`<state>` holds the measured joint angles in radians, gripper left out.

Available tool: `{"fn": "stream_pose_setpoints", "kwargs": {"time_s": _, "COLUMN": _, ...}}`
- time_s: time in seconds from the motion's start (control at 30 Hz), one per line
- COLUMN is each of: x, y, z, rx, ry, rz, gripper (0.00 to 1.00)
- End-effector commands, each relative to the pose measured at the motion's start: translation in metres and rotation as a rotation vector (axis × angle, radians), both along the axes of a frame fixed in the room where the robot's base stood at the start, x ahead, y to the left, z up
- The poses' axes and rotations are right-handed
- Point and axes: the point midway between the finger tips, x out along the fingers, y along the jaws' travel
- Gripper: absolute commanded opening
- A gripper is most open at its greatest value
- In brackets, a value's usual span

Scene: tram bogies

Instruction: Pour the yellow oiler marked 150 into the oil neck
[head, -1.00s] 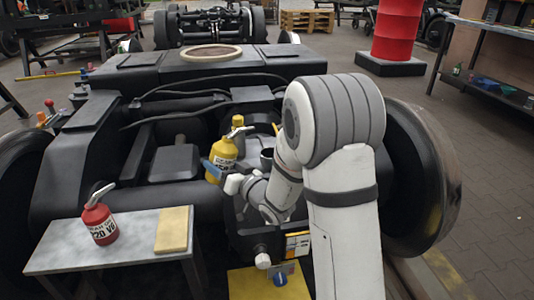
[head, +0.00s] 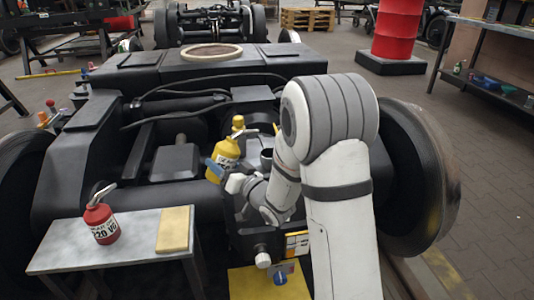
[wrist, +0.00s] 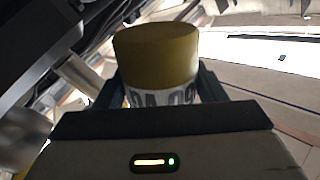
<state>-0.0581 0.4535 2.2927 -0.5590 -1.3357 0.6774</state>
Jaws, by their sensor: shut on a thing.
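My gripper (head: 216,170) is shut on the yellow oiler (head: 225,152), which has a white label and a metal spout. The number on the label cannot be read clearly.
A red oiler (head: 101,222) marked 120 stands on a small grey table (head: 75,245) at the lower left, beside a yellow sponge-like block (head: 173,229). Black hoses (head: 185,95) cross the bogie. A large wheel (head: 420,175) stands right of my arm.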

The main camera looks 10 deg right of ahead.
Motion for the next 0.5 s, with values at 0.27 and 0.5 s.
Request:
{"fn": "stream_pose_setpoints", "kwargs": {"time_s": 0.27, "x": 0.0007, "y": -0.0011, "z": 0.0015, "rx": 0.030, "ry": 0.010, "rz": 0.000, "gripper": 0.27}}
{"fn": "stream_pose_setpoints", "kwargs": {"time_s": 0.5, "x": 0.0012, "y": -0.0022, "z": 0.0016, "rx": 0.054, "ry": 0.021, "rz": 0.000, "gripper": 0.27}}
